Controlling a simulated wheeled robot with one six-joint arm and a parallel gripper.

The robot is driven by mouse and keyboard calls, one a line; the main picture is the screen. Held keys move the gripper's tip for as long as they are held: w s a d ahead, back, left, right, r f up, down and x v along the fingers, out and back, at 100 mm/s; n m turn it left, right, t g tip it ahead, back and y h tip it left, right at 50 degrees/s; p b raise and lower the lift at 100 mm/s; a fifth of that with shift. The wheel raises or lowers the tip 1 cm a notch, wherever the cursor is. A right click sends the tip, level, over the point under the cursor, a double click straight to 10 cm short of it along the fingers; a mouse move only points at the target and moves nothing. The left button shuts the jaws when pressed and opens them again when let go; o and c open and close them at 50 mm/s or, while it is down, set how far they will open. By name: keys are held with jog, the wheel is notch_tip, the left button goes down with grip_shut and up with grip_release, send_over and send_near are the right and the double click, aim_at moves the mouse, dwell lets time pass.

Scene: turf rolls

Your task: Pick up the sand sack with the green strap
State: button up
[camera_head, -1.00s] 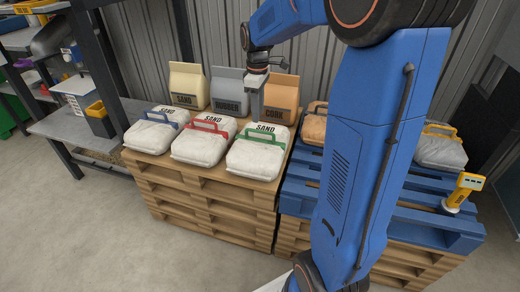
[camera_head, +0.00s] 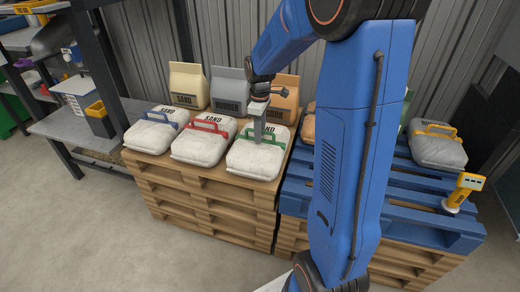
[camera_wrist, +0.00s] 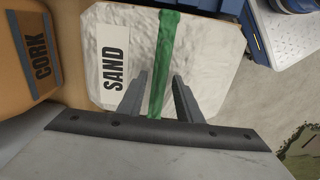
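The white sand sack with the green strap (camera_head: 246,162) lies on the right end of the wooden pallet stack. Its green strap (camera_head: 272,149) is partly hidden behind my gripper (camera_head: 259,138), which points down at it. In the wrist view, the white sack (camera_wrist: 205,58) fills the middle with its SAND label to the left. The green strap (camera_wrist: 160,66) runs between the two fingers of my gripper (camera_wrist: 159,80). The fingers are apart, one on each side of the strap, with gaps showing.
White sacks with a red strap (camera_head: 198,148) and a blue strap (camera_head: 150,136) lie to the left. Upright bags labelled SAND, RUBBER and CORK (camera_head: 284,100) stand behind. A grey sack with a yellow strap (camera_head: 436,151) and a yellow device (camera_head: 462,190) are on the blue pallet (camera_head: 420,222).

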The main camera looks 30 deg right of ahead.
grip_shut()
jog(key=shift+w+r, duration=0.1)
dwell(1.3)
